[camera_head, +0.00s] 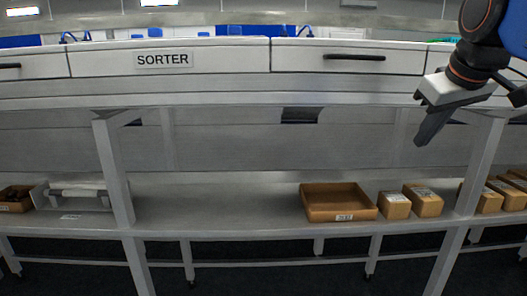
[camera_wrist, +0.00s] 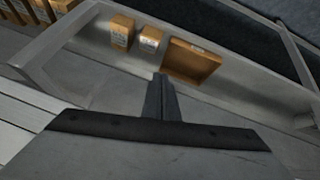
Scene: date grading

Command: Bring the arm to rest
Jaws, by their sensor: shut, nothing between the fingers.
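My gripper (camera_head: 433,125) hangs at the upper right in the head view, in front of the bench's front edge and pointing down. Its dark fingers are together with nothing between them. In the wrist view the closed fingers (camera_wrist: 160,98) point toward the lower shelf. The gripper is apart from the bench and from everything on the shelf.
The bench (camera_head: 200,85) carries a SORTER label (camera_head: 163,59) and drawers with dark handles. On its lower shelf (camera_head: 230,205) stand an open brown tray (camera_head: 345,216), several small cartons (camera_head: 424,205), and a white roll (camera_head: 78,190) at left. The shelf's middle is clear.

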